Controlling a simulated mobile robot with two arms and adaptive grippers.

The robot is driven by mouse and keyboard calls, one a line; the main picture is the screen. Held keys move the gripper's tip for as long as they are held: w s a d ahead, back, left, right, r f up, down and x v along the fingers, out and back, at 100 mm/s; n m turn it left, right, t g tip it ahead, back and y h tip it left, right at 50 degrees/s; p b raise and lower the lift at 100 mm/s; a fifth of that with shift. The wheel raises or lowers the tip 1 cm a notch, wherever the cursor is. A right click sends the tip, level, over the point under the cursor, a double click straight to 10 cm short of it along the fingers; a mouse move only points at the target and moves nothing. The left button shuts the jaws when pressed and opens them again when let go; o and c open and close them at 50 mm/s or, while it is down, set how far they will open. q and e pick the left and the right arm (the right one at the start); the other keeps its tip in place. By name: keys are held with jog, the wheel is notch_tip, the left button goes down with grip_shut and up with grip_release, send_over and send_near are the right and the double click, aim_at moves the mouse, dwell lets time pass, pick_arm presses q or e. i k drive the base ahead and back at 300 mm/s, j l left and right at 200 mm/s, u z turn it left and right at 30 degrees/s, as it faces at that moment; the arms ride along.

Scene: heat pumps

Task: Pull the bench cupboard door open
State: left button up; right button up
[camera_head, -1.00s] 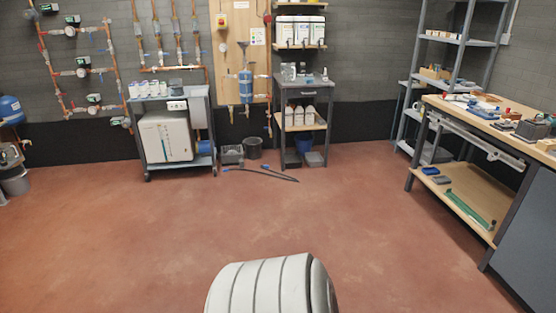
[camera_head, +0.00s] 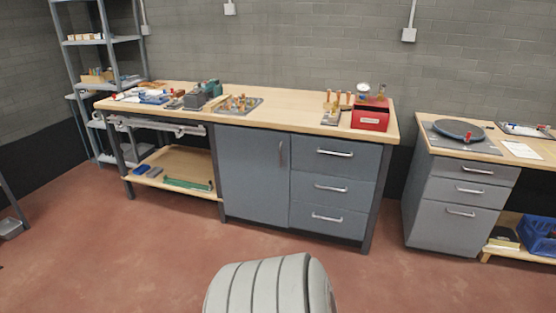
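The bench cupboard door (camera_head: 248,178) is a flat blue-grey panel under the wooden bench top. It looks shut, flush with the drawers on its right. Its vertical metal handle (camera_head: 282,154) is near the door's upper right edge. The bench (camera_head: 300,105) stands against the grey brick wall, across open floor from me. Neither of my grippers shows in the head view; only a pale ribbed part of my own body is at the bottom middle.
Three drawers (camera_head: 333,186) with bar handles are right of the door. An open lower shelf (camera_head: 170,172) is on its left. A second drawer unit (camera_head: 455,195) stands farther right. The red floor (camera_head: 130,255) before the bench is clear.

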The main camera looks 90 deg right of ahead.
aim_at(255, 164)
jog(key=z, duration=2.55)
